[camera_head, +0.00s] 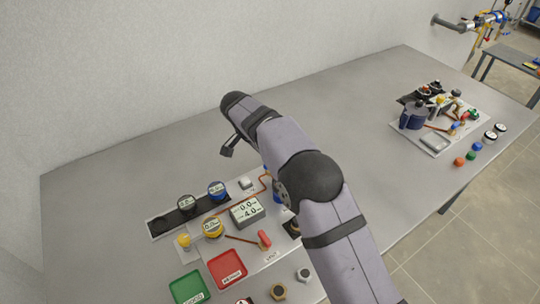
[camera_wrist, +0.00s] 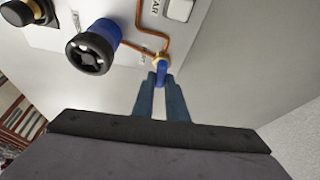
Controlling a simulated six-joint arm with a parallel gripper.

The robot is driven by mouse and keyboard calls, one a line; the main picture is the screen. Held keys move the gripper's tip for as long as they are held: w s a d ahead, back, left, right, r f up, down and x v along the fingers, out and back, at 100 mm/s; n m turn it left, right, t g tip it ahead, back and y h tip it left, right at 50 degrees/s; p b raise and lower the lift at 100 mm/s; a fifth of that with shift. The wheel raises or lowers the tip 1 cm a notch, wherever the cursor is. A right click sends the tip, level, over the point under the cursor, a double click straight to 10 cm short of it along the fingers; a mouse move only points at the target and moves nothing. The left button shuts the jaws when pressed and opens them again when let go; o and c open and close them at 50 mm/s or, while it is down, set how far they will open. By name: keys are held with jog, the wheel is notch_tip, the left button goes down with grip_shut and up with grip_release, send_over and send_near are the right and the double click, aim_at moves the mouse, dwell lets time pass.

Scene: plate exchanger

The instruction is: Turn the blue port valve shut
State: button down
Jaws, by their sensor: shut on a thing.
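The blue port valve (camera_wrist: 161,66) shows in the wrist view as a small blue lever on a brass body, joined to a copper pipe at the edge of the pale panel. My gripper (camera_wrist: 160,80) has its two blue-grey fingers shut on the blue lever, one on each side. The fingers hide part of the lever. In the head view my arm reaches over the near panel and hides most of the valve area, and the fingertips cannot be made out there.
A blue cylinder with a black handwheel (camera_wrist: 92,48) stands left of the valve. A white push button (camera_wrist: 179,9) is above right. The near panel carries gauges, a display (camera_head: 247,211), a red tray (camera_head: 227,269) and a green tray (camera_head: 189,287). Another panel (camera_head: 440,130) sits far right; the table between is clear.

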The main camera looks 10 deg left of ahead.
jog(key=shift+m, duration=0.6)
jog(key=shift+g+p, duration=0.3)
jog(key=c, duration=1.8)
grip_release()
jog(key=shift+o, duration=0.2)
jog(key=b+v, duration=0.1)
jog(key=v, duration=0.6)
jog(key=shift+s+a, duration=0.15)
jog(key=shift+r, duration=0.15)
